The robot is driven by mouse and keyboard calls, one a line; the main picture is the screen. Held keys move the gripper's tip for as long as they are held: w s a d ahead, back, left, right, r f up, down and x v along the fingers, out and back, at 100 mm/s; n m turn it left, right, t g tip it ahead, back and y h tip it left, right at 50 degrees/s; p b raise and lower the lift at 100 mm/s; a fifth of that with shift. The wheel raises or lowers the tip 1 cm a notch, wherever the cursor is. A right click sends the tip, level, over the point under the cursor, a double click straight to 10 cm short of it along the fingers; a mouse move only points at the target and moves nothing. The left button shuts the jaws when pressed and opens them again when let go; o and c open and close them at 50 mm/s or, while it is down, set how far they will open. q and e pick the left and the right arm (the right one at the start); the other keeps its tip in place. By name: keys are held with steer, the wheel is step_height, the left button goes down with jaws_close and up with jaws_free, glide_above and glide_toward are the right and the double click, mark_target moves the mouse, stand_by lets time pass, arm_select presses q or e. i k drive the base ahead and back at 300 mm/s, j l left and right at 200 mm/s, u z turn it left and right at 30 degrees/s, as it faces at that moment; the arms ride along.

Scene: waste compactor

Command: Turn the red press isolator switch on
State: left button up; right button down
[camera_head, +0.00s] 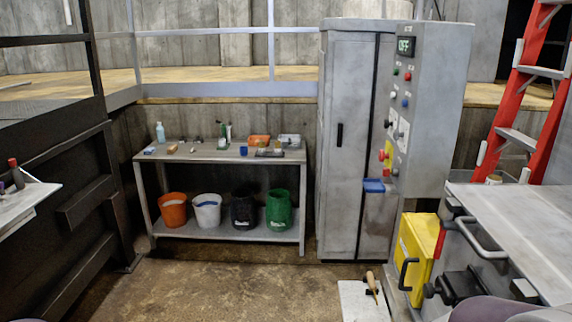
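A dark display (405,46) near the panel top appears to read OFF. Small red, green and blue buttons (406,76) sit below the display, with pale gauges or labels (402,133) lower down. Neither of my grippers is in view, and neither is near the switch in this view.
A yellow box (418,255) and a grey metal table (525,225) with a handle stand right, before the cabinet. A red ladder (530,90) leans behind. A workbench (220,152) with several buckets below stands left. Floor (230,285) in the middle is clear.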

mark_target(383, 156)
steer(key=i+z, duration=0.1)
steer(key=i, duration=0.4)
steer(key=i+j+z, duration=0.15)
steer(key=i, duration=0.35)
steer(key=i+j+z, duration=0.1)
steer(key=i, duration=0.4)
steer(key=i+j+z, duration=0.1)
steer(key=i, duration=0.4)
steer(key=i+j+z, duration=0.1)
steer(key=i+j, duration=0.2)
steer(key=i, duration=0.2)
steer(key=i+j+z, duration=0.15)
steer(key=i, duration=0.35)
steer(key=j, duration=0.1)
